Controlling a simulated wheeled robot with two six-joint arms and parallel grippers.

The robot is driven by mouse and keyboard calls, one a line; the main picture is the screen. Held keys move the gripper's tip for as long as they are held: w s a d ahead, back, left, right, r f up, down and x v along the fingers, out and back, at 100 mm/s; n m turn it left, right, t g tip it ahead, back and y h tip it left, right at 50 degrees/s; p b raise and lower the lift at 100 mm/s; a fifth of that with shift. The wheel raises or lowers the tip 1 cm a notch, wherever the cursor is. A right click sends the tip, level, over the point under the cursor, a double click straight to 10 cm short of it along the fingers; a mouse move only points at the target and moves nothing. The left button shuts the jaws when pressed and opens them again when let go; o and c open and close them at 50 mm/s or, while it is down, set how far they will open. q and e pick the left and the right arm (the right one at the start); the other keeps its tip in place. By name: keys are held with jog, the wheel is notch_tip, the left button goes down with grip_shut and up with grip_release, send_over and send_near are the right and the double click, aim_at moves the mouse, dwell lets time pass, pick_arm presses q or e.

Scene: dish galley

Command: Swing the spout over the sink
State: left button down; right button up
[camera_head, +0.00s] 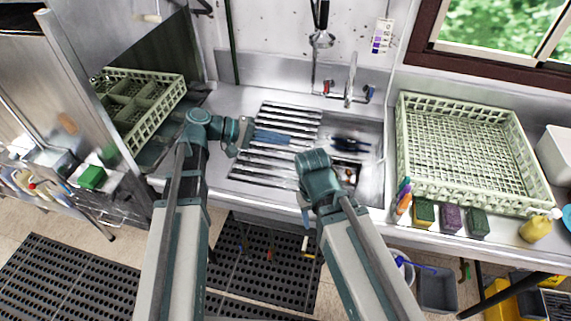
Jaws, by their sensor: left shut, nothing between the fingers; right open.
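The spout (351,77) is a slim metal tube at the mixer tap on the back wall. It stands at the back edge of the sink (374,165), between the red tap handle (327,87) and the blue one (368,93). My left gripper (240,138) is shut and empty, over the left side of the slatted drainboard, well left of the spout. My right gripper (305,208) is open at the counter's front edge, below and left of the spout; my own arm mostly hides it. Neither gripper touches the spout.
A spray head (321,39) hangs above the tap. A large pale rack (463,190) stands right of the sink, and a green crate (160,128) stands left.

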pick_arm(q)
jog(key=shift+m+g+y, duration=0.5)
jog(key=shift+g+y, duration=0.1)
jog(key=shift+y, duration=0.2)
jog(key=shift+s+d+f+b, duration=0.15)
jog(key=shift+s+d+f, duration=0.15)
jog(key=shift+s+f, duration=0.3)
jog(key=shift+s+d+f+b, duration=0.15)
jog(key=shift+s+d+f, duration=0.25)
jog(key=shift+f, duration=0.45)
jog(key=shift+s+d+f+b, duration=0.15)
jog(key=shift+s+d+f, duration=0.1)
jog(key=shift+s+f, duration=0.4)
jog(key=shift+w, duration=0.1)
jog(key=s+a+f+m+y, duration=0.1)
jog(key=s+f+m+y, duration=0.2)
jog(key=s+f+y, duration=0.2)
jog(key=s+a+f+m+g+y, duration=0.1)
jog(key=s+a+f+m+y, duration=0.1)
jog(key=s+f+y, duration=0.4)
jog(key=s+m+y, duration=0.1)
jog(key=s+y, duration=0.1)
jog(key=shift+s+a+y, duration=0.2)
jog(key=shift+s+y, duration=0.1)
jog(key=shift+s, duration=0.05)
